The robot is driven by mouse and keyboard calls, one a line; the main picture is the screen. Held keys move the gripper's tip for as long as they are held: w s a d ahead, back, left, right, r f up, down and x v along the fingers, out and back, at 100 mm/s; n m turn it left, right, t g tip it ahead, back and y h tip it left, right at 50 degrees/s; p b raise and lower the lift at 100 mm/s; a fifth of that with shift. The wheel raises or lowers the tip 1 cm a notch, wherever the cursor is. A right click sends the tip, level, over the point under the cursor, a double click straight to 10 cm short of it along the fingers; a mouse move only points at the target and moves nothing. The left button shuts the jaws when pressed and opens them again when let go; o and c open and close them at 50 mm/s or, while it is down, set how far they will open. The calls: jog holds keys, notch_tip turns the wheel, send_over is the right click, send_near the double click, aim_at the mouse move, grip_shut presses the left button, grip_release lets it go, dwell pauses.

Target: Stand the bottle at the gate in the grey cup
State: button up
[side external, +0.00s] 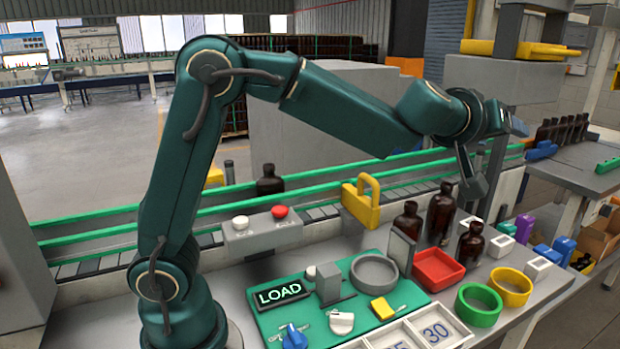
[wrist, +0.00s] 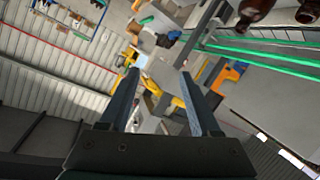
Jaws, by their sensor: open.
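A grey round cup (side external: 374,273) stands on the green mat in the side view, its inside only partly visible. One amber bottle (side external: 269,181) stands upright at the conveyor, behind the button box. Amber bottles (side external: 407,221), (side external: 441,213) and (side external: 470,243) stand upright to the right of the yellow handle-shaped piece (side external: 362,203). I cannot tell which piece is the gate. My gripper (wrist: 158,80) is open, with nothing between its fingers in the wrist view. It is raised at the right, above the conveyor side. Two bottles (wrist: 255,10), (wrist: 308,12) show at the wrist view's top right.
A red tray (side external: 438,269), green ring (side external: 479,304) and yellow ring (side external: 511,287) lie right of the mat (side external: 290,317). A grey upright plate (side external: 401,250) stands beside the cup. Green rails (side external: 110,232) line the conveyor. A button box (side external: 256,232) stands in front of it.

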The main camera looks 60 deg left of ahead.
jog(key=s+d+r+m+h, duration=0.2)
jog(key=s+d+m+h, duration=0.2)
jog(key=s, duration=0.2)
jog(key=s+f+m+g, duration=0.2)
jog(key=s+f+g, duration=0.1)
jog(key=s, duration=0.5)
jog(key=s+f+m+g+h, duration=0.1)
jog(key=s+f+g, duration=0.2)
jog(key=s+f, duration=0.3)
jog(key=s, duration=0.3)
jog(key=shift+a+f+m, duration=0.2)
jog(key=shift+a+m, duration=0.15)
jog(key=shift+m, duration=0.05)
jog(key=shift+o, duration=0.4)
jog(key=s+a+f+g+y, duration=0.2)
jog(key=s+a+f, duration=0.2)
jog(key=s, duration=0.4)
jog(key=shift+a+f+g, duration=0.25)
jog(key=shift+f+g, duration=0.15)
jog(key=shift+f, duration=0.5)
jog(key=shift+s, duration=0.1)
